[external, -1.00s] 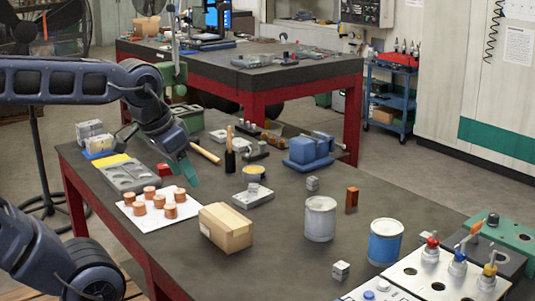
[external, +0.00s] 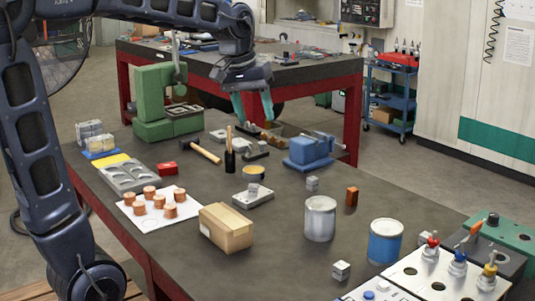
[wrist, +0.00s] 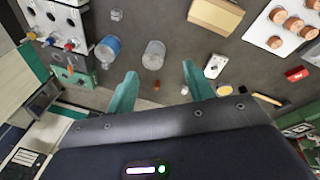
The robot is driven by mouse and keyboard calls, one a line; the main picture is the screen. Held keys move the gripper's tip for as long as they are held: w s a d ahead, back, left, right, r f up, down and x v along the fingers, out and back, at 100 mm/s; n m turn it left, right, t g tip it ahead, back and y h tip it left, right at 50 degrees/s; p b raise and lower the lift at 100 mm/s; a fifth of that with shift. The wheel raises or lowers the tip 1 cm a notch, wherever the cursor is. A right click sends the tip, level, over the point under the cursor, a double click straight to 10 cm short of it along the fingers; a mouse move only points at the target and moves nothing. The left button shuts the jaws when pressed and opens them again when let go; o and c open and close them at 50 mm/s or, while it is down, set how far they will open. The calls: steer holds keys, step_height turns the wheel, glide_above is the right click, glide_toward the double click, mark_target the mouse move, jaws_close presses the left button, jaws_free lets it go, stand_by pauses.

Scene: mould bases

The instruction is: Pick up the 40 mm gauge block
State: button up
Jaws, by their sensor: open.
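Several small grey blocks lie on the dark bench: one (external: 312,184) beyond the grey can, one (external: 341,270) near the front by the blue can, and one (external: 253,188) on a grey plate (external: 241,199). Their markings are too small to read, so I cannot tell which is 40 mm. In the wrist view, the front one (wrist: 116,14) shows at the top and the one beyond the can (wrist: 184,90) lies close to a fingertip. My gripper (external: 253,105) has its teal fingers apart and empty, raised above the bench's far part. It also shows in the wrist view (wrist: 160,75).
A blue vise (external: 308,152) and hammer (external: 205,152) lie towards the back.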

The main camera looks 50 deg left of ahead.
steer(key=w+a+f+n+g, duration=0.1)
steer(key=w+a+n, duration=0.1)
steer(key=w, duration=0.4)
steer(key=w+a+f+n, duration=0.1)
steer(key=w+a, duration=0.2)
steer(key=w, duration=0.3)
steer(key=n+g+h, duration=0.2)
steer(key=n+h, duration=0.2)
steer(key=n, duration=0.5)
glide_above(313, 178)
steer(key=a, duration=0.2)
steer(key=f, duration=2.8)
steer(key=shift+s+d+f, duration=0.15)
steer(key=shift+s+f, duration=0.05)
steer(key=shift+s, duration=0.15)
steer(key=shift+w+a+x, duration=0.15)
steer(key=shift+x, duration=1.3)
steer(key=shift+w+a+x, duration=0.1)
steer(key=shift+w+x, duration=0.1)
steer(key=shift+x, duration=1.25)
steer(key=shift+a+y, duration=0.1)
steer(key=shift+y, duration=0.2)
jaws_close()
